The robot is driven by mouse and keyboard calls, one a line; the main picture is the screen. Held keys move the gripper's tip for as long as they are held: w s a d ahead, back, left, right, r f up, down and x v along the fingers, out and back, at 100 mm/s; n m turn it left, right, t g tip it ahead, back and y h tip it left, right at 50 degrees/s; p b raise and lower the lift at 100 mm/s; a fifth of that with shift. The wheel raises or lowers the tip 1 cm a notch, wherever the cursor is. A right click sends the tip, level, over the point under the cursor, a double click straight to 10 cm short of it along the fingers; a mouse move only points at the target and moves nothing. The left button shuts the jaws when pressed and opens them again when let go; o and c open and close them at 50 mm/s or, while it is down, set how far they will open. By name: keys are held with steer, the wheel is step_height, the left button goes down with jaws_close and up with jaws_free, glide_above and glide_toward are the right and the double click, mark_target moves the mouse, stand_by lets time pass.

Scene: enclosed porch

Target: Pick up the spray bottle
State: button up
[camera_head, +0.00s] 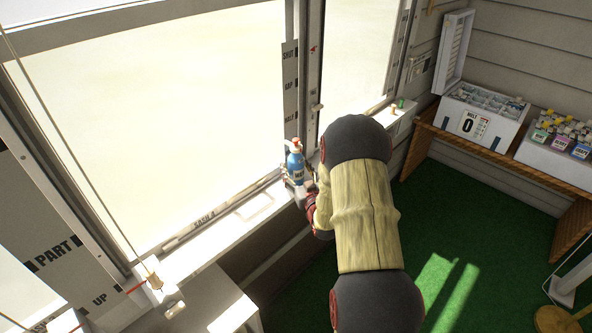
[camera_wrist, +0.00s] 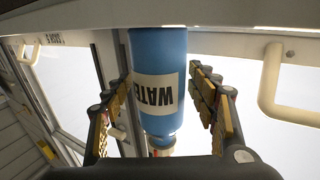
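The spray bottle (camera_head: 295,167) is blue with a white label and an orange-red and white top. It stands upright on the white window sill (camera_head: 237,222). In the wrist view the bottle (camera_wrist: 158,60) appears upside down, its label reading "WATE". My gripper (camera_wrist: 160,72) has one finger on each side of the bottle, with tips close to its sides. A thin gap seems to show on the right; firm contact is not visible. In the head view my gripper (camera_head: 294,184) is low at the bottle, partly hidden by my arm.
A tall window frame post (camera_head: 310,75) rises just behind the bottle. A pale handle (camera_wrist: 270,85) is right of my gripper in the wrist view. A wooden bench (camera_head: 435,130) at right bears a white box (camera_head: 488,128) and small jars. Green floor lies open below.

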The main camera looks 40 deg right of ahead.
steer(key=c, duration=1.3)
steer(key=shift+r, duration=0.1)
